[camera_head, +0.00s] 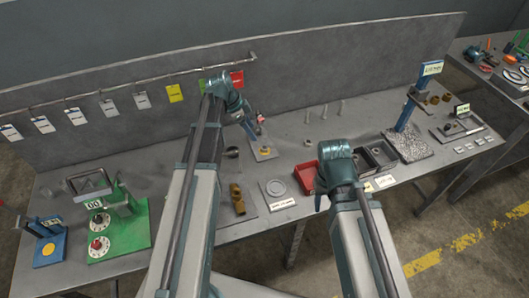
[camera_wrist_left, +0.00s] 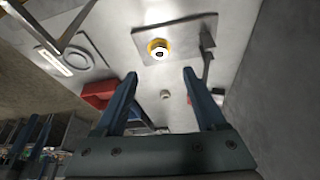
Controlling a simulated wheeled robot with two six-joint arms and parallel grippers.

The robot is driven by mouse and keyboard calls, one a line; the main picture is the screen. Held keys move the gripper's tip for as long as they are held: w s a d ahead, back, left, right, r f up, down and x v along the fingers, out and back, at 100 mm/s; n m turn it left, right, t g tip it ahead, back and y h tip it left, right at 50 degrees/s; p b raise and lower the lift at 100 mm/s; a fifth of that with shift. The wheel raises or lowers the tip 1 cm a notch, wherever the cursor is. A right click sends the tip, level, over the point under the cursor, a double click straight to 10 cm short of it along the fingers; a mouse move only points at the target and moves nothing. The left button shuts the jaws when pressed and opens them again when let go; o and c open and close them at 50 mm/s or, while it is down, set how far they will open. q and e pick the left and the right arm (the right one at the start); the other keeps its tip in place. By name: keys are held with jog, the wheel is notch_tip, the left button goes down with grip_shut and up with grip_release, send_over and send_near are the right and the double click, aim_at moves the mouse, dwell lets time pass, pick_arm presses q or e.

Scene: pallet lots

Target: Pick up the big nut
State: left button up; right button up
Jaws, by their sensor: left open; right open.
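A small grey nut-like piece (camera_head: 308,143) lies on the table behind the red bin; it also shows in the left wrist view (camera_wrist_left: 165,94), beyond and between my fingertips. I cannot tell for sure that it is the big nut. A square plate (camera_wrist_left: 188,38) carries a yellow ring with a pale, dark-centred part (camera_wrist_left: 159,49); this ring also shows in the head view (camera_head: 265,151). My left gripper (camera_head: 254,126) is open and empty above the table near this plate; its fingers show in the wrist view (camera_wrist_left: 160,82). My right gripper (camera_head: 320,202) is open, mostly hidden by its wrist, near the red bin.
The red bin (camera_head: 306,176) and dark trays (camera_head: 377,153) stand at the middle right. A round-marked plate (camera_head: 276,191) and brass cylinders (camera_head: 237,200) lie at the front. Upright pins (camera_head: 324,111) stand behind. A green fixture (camera_head: 124,232) is at left, and a blue post (camera_head: 407,110) at right.

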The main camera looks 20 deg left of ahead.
aim_at(264, 147)
pick_arm(q)
jog(key=shift+b+x, duration=4.5)
jog(key=shift+x, duration=1)
jog(key=shift+d+r, duration=0.1)
grip_shut()
